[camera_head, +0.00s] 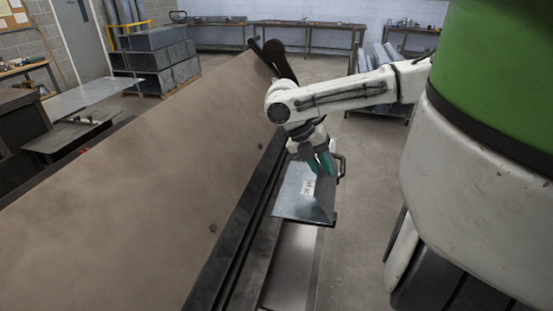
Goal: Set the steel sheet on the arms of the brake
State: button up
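The steel sheet (296,200), grey with a small white label, lies roughly flat beside the brake (150,190), a long machine with a broad tan panel and dark lower beams. My gripper (321,166), with teal fingers, points down at the far right part of the sheet. The fingers overlap the sheet in view, and their grip on it is not clear.
Another flat metal sheet (92,97) lies on a bench at the left. Stacked grey ducts (160,62) stand behind the brake. Workbenches (310,35) line the back wall. Bare concrete floor (365,200) lies right of the brake.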

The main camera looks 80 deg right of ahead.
jog(key=o, duration=0.3)
jog(key=b+v, duration=0.1)
jog(key=v, duration=0.9)
jog(key=shift+w+r+b, duration=0.15)
jog(key=shift+r+b, duration=0.2)
jog(key=shift+b, duration=0.05)
